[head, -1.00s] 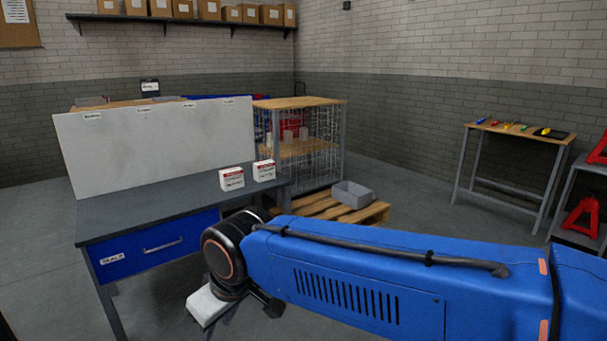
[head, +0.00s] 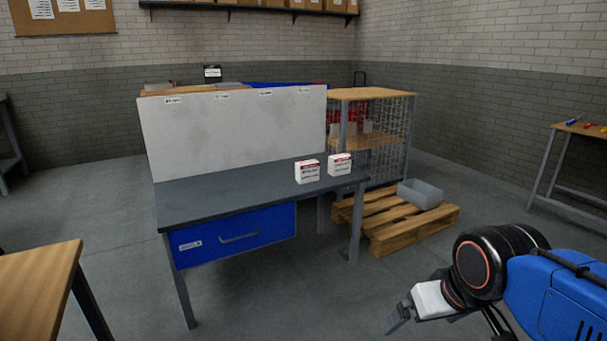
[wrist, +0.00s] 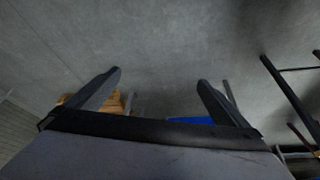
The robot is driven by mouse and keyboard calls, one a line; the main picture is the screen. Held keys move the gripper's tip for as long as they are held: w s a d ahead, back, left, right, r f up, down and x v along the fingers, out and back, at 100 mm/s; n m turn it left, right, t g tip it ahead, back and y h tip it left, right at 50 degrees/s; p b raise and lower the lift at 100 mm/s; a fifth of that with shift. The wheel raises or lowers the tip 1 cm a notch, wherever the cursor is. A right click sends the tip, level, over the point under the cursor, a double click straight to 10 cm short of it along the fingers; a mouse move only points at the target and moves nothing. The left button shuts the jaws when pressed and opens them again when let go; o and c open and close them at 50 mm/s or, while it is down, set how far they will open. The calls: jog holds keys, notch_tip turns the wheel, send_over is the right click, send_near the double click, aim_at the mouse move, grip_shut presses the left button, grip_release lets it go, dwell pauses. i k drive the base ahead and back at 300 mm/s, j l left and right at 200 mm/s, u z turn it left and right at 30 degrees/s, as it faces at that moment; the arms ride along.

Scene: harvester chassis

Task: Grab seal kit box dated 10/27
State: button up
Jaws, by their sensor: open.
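Two small white boxes with red tops and dark print stand upright on the dark workbench (head: 220,201). The left box (head: 307,171) and the right box (head: 340,164) are close together near the bench's right end. The dates on them are too small to read. My gripper (head: 393,318) is at the lower right of the head view, in front of the bench and apart from both boxes. In the wrist view my gripper (wrist: 160,88) has its fingers spread, with only floor between them and nothing held.
The bench has a blue drawer (head: 240,236) and a grey back panel (head: 235,130). A wooden pallet (head: 440,221) with a grey bin (head: 420,194) lies to the right, by a wire-mesh shelf (head: 398,130). A wooden table (head: 38,285) is at lower left. Floor before the bench is clear.

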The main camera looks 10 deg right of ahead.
aim_at(306, 172)
jog(key=i+l, duration=0.15)
jog(key=i, duration=1.25)
jog(key=j+u, duration=0.05)
